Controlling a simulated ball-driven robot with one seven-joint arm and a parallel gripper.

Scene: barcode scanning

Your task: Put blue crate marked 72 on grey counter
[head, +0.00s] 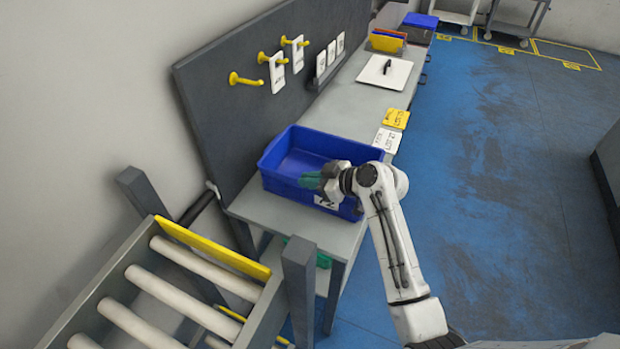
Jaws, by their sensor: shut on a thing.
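The blue crate (284,158) marked 72 is at the near end of the grey counter (344,111), over its top. From this view I cannot tell whether its base fully rests on the surface. Its label (325,203) is on the front side, partly behind my gripper. My gripper (311,181) is shut on the crate's front wall. The fingertips have green pads, and my white arm reaches in from the lower right. The crate looks empty and roughly level.
A roller conveyor (170,285) with a yellow stop plate stands before the counter at lower left. A dark pegboard (240,85) with yellow hooks backs the counter. Yellow (396,118) and white cards (387,140) and a clipboard (385,71) lie farther along. Blue floor at right is open.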

